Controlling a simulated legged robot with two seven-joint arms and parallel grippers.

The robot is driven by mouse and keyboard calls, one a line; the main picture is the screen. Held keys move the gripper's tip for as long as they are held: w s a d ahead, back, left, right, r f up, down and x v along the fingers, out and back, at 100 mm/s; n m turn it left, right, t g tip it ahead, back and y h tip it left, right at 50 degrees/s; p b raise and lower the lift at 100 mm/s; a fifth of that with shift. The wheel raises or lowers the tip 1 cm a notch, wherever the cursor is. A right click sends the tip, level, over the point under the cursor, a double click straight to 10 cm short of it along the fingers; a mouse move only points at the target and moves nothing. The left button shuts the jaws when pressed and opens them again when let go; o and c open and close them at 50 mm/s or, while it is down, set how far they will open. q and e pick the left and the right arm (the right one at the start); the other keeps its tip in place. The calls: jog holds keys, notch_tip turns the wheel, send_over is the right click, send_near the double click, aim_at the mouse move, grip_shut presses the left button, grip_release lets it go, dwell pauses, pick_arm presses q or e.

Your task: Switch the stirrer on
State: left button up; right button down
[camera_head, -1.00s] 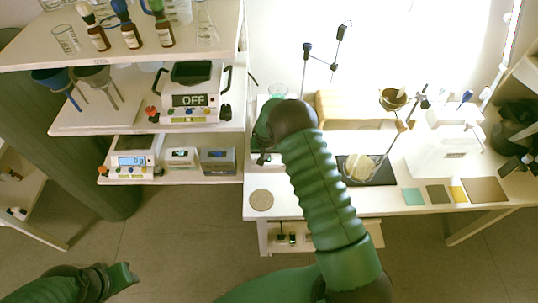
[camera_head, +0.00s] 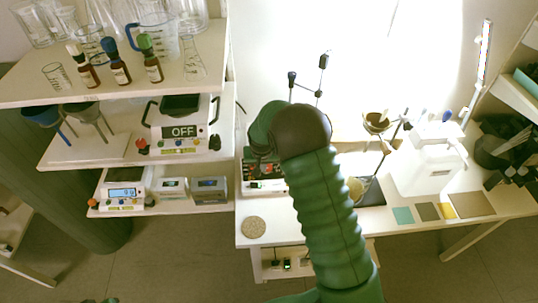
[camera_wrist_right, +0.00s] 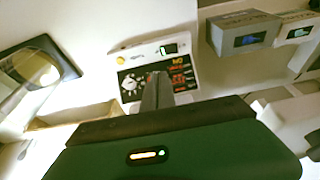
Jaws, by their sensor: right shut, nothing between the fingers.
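The stirrer, a white unit with a black front panel, shows in the right wrist view (camera_wrist_right: 128,88). Its panel has a white dial, red digits, a yellow button and a small dark-and-green switch (camera_wrist_right: 169,49). In the head view the stirrer (camera_head: 263,185) stands on the white bench, partly hidden by my right arm. My right gripper (camera_wrist_right: 157,78) is shut and empty, its fingertips in front of the panel between the dial and the digits. Contact cannot be told. The head view hides these fingertips behind my arm. Only a green sliver of my left arm shows at the bottom edge.
A device reading OFF (camera_head: 180,132) stands on the left shelf, above a balance (camera_head: 123,193) and two small grey boxes. Dropper bottles and glassware crowd the top shelf. A round cork mat (camera_head: 253,227) lies at the bench's front left. A white jug-like container (camera_head: 430,165) stands to the right.

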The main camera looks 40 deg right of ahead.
jog(key=s+d+v, duration=0.1)
jog(key=v, duration=0.9)
jog(key=shift+s+d+r+b, duration=0.2)
jog(key=shift+d+b, duration=0.15)
jog(key=s+a+f+n+y, duration=0.1)
jog(key=s+a+n, duration=0.5)
jog(key=s+a, duration=1)
jog(key=shift+s+f+y, duration=0.3)
jog(key=shift+s+f, duration=0.5)
jog(key=shift+f, duration=0.05)
jog(key=shift+a, duration=0.1)
jog(key=shift+a, duration=0.2)
jog(key=shift+d, duration=0.2)
